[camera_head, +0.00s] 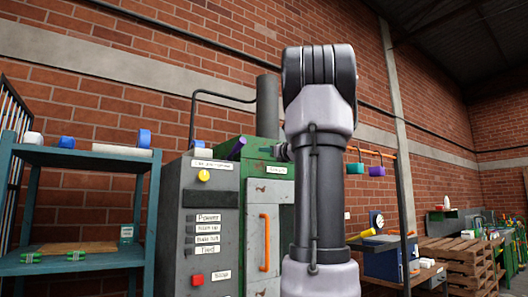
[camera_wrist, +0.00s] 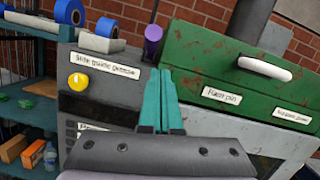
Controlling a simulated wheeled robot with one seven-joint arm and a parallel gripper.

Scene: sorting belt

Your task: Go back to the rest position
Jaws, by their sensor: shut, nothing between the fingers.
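My gripper (camera_wrist: 160,75) shows in the wrist view, its two teal fingers pressed together with nothing between them. They point toward the grey control panel (camera_wrist: 110,75) and the green machine housing (camera_wrist: 225,65); I cannot tell the exact distance. In the head view my arm stands upright at the centre, and my gripper is not visible there. The arm covers part of the green machine (camera_head: 228,152).
The panel has a yellow knob (camera_head: 204,175), a red button (camera_head: 197,280) and a purple lever (camera_head: 237,148). An orange handle (camera_head: 264,242) is on the cabinet door. A teal shelf (camera_head: 80,158) stands left; wooden pallets (camera_head: 470,262) and a blue box (camera_head: 385,262) are right.

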